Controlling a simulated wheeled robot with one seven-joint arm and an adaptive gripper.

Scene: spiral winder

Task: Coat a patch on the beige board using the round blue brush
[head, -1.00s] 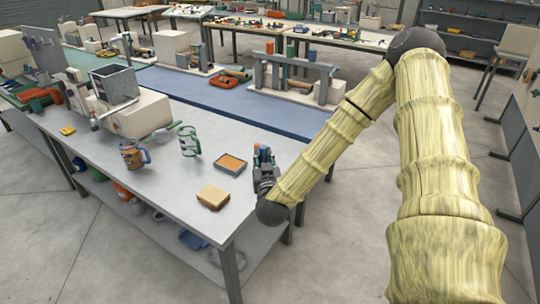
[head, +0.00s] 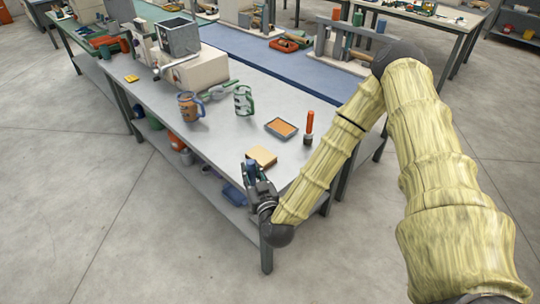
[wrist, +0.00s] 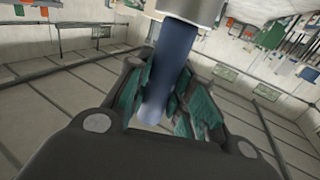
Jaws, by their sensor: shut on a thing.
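My gripper (head: 257,174) is closed around the blue handle of the round brush (head: 250,166), at the front edge of the table by the board. In the wrist view the brush's blue handle (wrist: 177,58) runs between the teal finger pads of the gripper (wrist: 168,100), with a pale metal collar at the top edge. The bristles are out of that view. The beige board (head: 263,154) lies flat on the table, just beyond the gripper. I cannot tell whether the brush touches it. A dark tray (head: 271,134) with an orange filling lies behind the board.
An orange-handled brush (head: 309,124) stands upright right of the tray. A machine with a grey hopper (head: 180,38) is at the back left. The table's front left is clear.

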